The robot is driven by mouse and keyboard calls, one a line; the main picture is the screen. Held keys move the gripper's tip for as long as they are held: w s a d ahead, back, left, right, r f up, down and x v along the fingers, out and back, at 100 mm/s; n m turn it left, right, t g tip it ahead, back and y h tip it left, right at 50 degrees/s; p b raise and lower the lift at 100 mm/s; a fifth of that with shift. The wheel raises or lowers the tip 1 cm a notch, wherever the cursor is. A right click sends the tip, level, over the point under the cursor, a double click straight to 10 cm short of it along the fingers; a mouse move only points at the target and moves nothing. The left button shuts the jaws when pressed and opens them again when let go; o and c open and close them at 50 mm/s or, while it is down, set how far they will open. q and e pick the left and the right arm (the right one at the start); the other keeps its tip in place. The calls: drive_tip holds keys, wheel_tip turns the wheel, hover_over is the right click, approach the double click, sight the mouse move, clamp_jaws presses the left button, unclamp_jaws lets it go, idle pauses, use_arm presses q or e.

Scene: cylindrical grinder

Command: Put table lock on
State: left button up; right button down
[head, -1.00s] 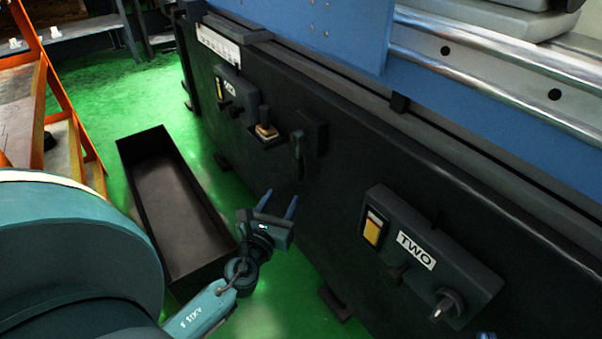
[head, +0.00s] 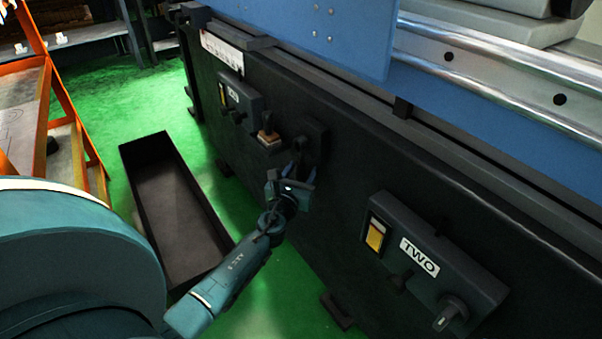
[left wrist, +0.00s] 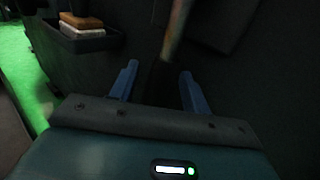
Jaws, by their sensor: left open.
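A dark lever on a square black plate (head: 316,138), which looks like the table lock, is on the front of the black machine body. The lever (head: 298,147) hangs down in the head view. In the left wrist view a blurred lever (left wrist: 178,30) hangs just beyond and between the fingertips. My left gripper (head: 292,173) is open, with its blue fingers right at the lever's lower end. In the left wrist view the left gripper (left wrist: 159,75) shows nothing clamped between its fingers. I cannot tell whether a finger touches the lever. My right gripper is not in view.
A small holder with an orange-and-white block (head: 268,138) sits left of the lever. A control box marked TWO (head: 430,258) is to the right, another box (head: 238,100) to the left. An open black bin (head: 175,205) stands on the green floor.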

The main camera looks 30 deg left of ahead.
use_arm(q)
drive_tip(key=shift+c, duration=0.2)
clamp_jaws()
idle(0.3)
drive_tip(key=shift+r, duration=0.1)
